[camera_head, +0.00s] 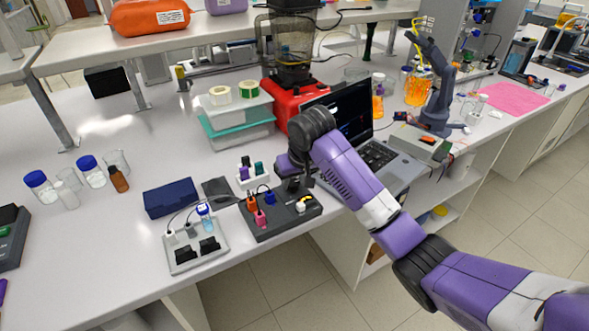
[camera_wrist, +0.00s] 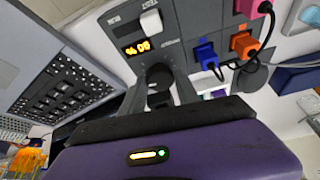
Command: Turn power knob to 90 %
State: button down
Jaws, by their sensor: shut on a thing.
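The dark grey control box (camera_head: 276,232) stands near the front edge of the bench; its face also fills the upper middle of the wrist view (camera_wrist: 197,22). A black round knob (camera_wrist: 160,76) sits on that face, below a small display (camera_wrist: 137,47) with lit orange digits. The digits appear upside down, and I cannot read them for sure. My gripper (camera_wrist: 163,92) is shut on the knob, one finger on each side. In the head view my gripper (camera_head: 294,184) is over the far right part of the box, and my arm hides the knob there.
A white switch (camera_wrist: 151,21) and blue (camera_wrist: 206,53) and orange (camera_wrist: 243,44) plugs with cables sit close by on the box. An open laptop (camera_head: 383,157) stands right beside my gripper. A grey socket panel (camera_head: 196,246) lies to the left.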

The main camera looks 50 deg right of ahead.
jog(key=shift+m+h+p, duration=0.3)
jog(key=shift+m+p, duration=0.6)
jog(key=shift+m, duration=0.1)
jog(key=shift+f, duration=0.1)
jog(key=c, duration=0.9)
grip_release()
jog(key=v, duration=0.8)
jog(key=shift+w+b, duration=0.15)
jog(key=shift+b, duration=0.3)
